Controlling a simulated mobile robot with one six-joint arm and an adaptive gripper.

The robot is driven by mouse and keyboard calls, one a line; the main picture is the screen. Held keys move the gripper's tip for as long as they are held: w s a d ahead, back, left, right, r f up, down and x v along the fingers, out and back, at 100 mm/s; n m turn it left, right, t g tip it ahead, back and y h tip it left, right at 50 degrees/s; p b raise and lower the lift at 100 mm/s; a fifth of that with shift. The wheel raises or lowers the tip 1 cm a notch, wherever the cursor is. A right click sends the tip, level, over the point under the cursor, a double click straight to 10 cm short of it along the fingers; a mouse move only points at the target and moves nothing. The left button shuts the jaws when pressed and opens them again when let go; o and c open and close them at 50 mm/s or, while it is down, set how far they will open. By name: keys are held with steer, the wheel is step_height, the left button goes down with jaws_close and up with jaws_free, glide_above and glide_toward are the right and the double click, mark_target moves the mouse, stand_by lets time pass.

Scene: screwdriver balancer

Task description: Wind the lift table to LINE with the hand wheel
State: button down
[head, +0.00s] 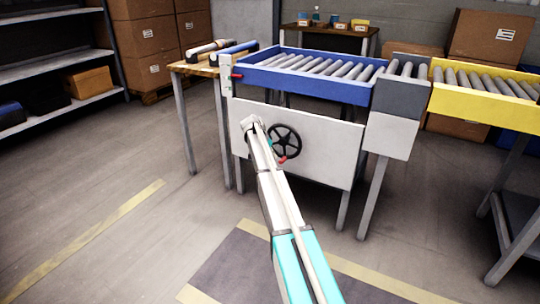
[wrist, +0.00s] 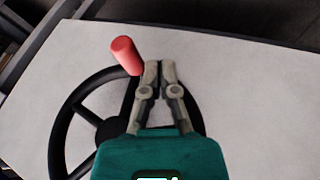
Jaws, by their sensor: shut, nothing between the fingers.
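The lift table (head: 310,88) is a blue-framed roller bed above a white front panel (head: 325,155). The black hand wheel (head: 296,137) is mounted on that panel, and it also shows in the wrist view (wrist: 57,140). Its red handle (head: 282,160) is at the wheel's lower edge in the head view. In the wrist view the red handle (wrist: 125,55) stands just left of my fingertips. My gripper (wrist: 160,66) is shut and empty, in front of the wheel and beside the handle. My arm hides its fingertips in the head view. A red marker (head: 237,75) is on the table's left post; no LINE lettering is readable.
A grey roller section (head: 402,95) and a yellow roller conveyor (head: 485,98) stand to the right. A wooden bench (head: 196,70) with tools is at the left. Shelving (head: 60,60) and cardboard boxes (head: 152,70) are behind. The floor in front is clear.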

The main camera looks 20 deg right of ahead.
steer(key=shift+s+d+f, duration=0.2)
steer(key=shift+s+d, duration=0.1)
steer(key=shift+s, duration=0.15)
steer(key=shift+w, duration=0.1)
stand_by(0.4)
steer(key=w+a+r+p, duration=0.5)
steer(key=a+r+p, duration=0.2)
steer(key=a+r, duration=0.1)
steer(key=shift+w+a+p, duration=0.15)
steer(key=shift+a+p, duration=0.1)
steer(key=shift+p, duration=0.1)
stand_by(0.3)
